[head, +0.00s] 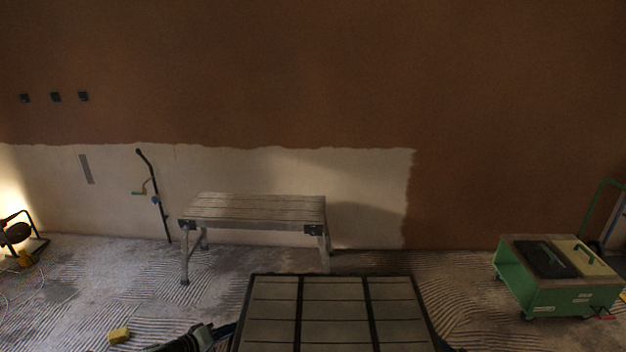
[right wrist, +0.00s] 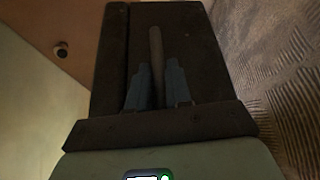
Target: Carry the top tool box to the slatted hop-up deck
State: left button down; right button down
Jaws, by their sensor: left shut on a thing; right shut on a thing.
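The tool box (head: 334,312) is at the bottom centre of the head view, its lid of pale panels divided by dark bands. My left gripper (head: 222,334) is at its left side, shut on it; the fingertips are mostly hidden. In the right wrist view, my right gripper (right wrist: 156,82) is shut on an upright bar-like handle on the dark side of the tool box (right wrist: 190,35). The slatted hop-up deck (head: 255,208) stands on legs against the wall, beyond the box and to its left. Its top looks empty.
A green wheeled cart (head: 560,297) with a black case (head: 545,259) on top stands at the right. A yellow block (head: 119,335) lies on the ridged floor at lower left. A work lamp (head: 18,235) stands far left. A black pole (head: 155,195) leans on the wall.

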aim_at(268, 207)
jog(key=i+u, duration=0.1)
jog(key=i, duration=1.3)
jog(key=i+u, duration=0.35)
jog(key=i, duration=0.3)
jog(key=i+l+u, duration=0.15)
jog(key=i+u, duration=0.15)
jog(key=i, duration=0.35)
jog(key=i+z, duration=0.15)
jog(key=i, duration=0.2)
jog(key=i+j+z, duration=0.1)
jog(key=i+j, duration=0.3)
